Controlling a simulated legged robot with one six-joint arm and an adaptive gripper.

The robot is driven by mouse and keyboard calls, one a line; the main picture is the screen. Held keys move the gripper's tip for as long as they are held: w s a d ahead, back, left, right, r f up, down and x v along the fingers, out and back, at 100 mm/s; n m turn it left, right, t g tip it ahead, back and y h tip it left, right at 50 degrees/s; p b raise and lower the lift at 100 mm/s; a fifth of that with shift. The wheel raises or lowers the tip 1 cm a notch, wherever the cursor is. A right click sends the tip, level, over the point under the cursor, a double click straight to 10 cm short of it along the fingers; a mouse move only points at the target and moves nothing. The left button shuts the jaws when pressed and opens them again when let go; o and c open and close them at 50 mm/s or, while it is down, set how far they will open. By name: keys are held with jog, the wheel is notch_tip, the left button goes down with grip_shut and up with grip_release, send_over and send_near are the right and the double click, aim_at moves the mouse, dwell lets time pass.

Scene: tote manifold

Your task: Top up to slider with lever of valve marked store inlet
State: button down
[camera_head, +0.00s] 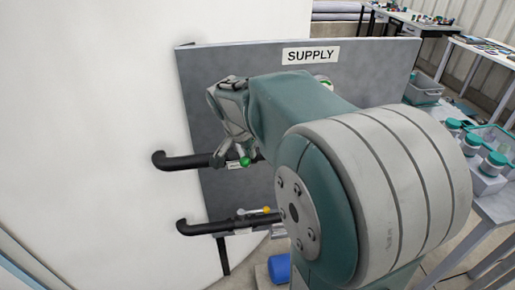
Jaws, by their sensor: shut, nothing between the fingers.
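A grey panel (205,90) carries a sign reading SUPPLY (311,55). Two black pipes with bent ends come out on its left: an upper pipe (185,161) and a lower pipe (205,226). A green valve part (245,161) shows on the upper pipe, and a valve with an orange-yellow part (266,210) sits on the lower one. Small tags by the valves are too small to read, so I cannot tell which is store inlet. My gripper (240,149) is shut and empty, close to the green part; contact is unclear. No level slider can be made out; my arm hides much of the panel.
A large white rounded surface (90,120) fills the left. A blue object (279,268) is low below the panel. Teal-capped containers (494,163) and a grey tote (423,88) stand at the right, with cluttered tables (432,20) behind.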

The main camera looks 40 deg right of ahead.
jog(key=shift+a, duration=0.45)
dwell(0.4)
